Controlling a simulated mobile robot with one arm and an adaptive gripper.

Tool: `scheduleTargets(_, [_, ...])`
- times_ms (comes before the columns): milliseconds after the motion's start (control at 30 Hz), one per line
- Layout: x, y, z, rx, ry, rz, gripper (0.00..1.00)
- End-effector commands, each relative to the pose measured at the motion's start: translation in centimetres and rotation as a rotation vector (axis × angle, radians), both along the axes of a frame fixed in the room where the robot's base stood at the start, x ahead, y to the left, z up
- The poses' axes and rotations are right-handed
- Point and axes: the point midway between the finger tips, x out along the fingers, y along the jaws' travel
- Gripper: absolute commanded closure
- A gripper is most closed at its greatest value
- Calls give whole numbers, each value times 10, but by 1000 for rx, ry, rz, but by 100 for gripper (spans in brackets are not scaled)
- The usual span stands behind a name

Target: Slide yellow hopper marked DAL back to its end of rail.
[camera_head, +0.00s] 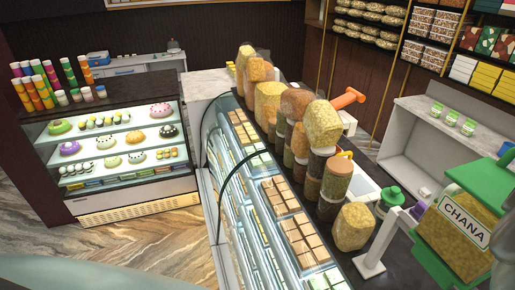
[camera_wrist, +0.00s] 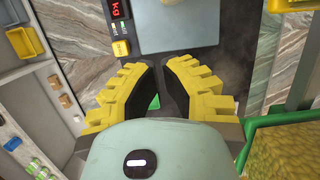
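My gripper (camera_wrist: 158,78) has thick yellow fingers with dark inner pads. The fingers are apart with nothing held between them. A small green patch shows beyond the gap. I cannot make out my gripper in the head view.
A scale with a red kg display (camera_wrist: 115,9) and a grey plate (camera_wrist: 176,25) lies beyond my fingertips. Several tall filled jars (camera_head: 322,124) line the glass sweets counter (camera_head: 222,172). A green-lidded jar (camera_head: 393,197) stands near the hopper. Shelving (camera_wrist: 22,95) is at left in the wrist view.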

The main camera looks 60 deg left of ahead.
Motion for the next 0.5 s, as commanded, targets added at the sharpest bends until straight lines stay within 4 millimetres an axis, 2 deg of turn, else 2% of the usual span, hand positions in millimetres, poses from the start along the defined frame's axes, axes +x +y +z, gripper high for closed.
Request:
scheduleTargets(33, [-1,-3,-15,0,0,-3,100])
scheduleTargets(100, [-2,-5,-26,0,0,-3,100])
scheduleTargets(500, [-5,-19,-82,0,-2,-3,100])
